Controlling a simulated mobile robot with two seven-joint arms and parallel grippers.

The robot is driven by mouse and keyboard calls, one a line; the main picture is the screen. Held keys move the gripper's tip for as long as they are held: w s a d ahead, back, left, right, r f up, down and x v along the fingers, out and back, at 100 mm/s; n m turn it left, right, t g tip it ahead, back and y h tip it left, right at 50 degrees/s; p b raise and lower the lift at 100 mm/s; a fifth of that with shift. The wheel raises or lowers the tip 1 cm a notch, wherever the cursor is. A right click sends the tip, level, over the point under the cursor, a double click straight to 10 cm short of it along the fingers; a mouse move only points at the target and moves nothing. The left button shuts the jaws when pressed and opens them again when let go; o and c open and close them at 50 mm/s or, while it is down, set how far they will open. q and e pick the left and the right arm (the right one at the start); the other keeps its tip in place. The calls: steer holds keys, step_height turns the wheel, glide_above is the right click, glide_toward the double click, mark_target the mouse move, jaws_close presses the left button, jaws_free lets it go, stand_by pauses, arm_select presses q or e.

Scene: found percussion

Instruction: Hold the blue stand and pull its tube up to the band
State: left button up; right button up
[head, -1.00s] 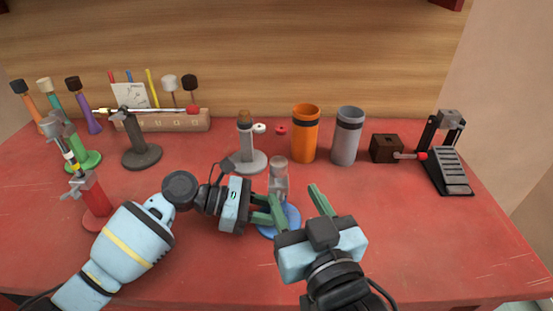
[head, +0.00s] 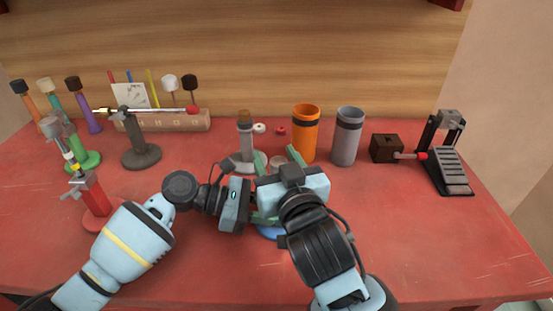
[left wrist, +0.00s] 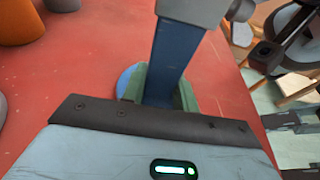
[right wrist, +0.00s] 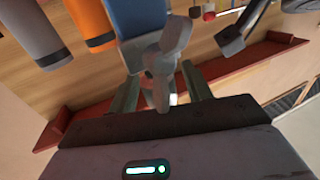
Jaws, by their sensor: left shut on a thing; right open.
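The blue stand's round base (head: 270,232) shows low in the head view, partly covered by my grippers. Its blue post (left wrist: 174,58) stands between the fingers of my left gripper (left wrist: 162,88), which is shut on it. A grey fitting (left wrist: 190,9) tops the post. My right gripper (head: 278,157) is open at the stand's top. In the right wrist view the grey fitting (right wrist: 165,58) and pale tube end lie between its spread fingers (right wrist: 160,75). Contact cannot be told. I cannot make out the band; much of the tube is hidden.
A light grey stand (head: 249,168) is close behind. An orange cup (head: 305,135) and grey cup (head: 347,137) stand back right, near a brown box (head: 386,148) and pedal (head: 452,174). A red stand (head: 96,202) is left. The front right table (head: 440,250) is clear.

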jaws_close()
step_height(320, 180, up, 9)
steer(key=shift+f, duration=0.2)
stand_by(0.3)
jaws_free()
steer(key=shift+f, duration=0.1)
steer(key=shift+s, duration=0.1)
steer(key=v, duration=1.2)
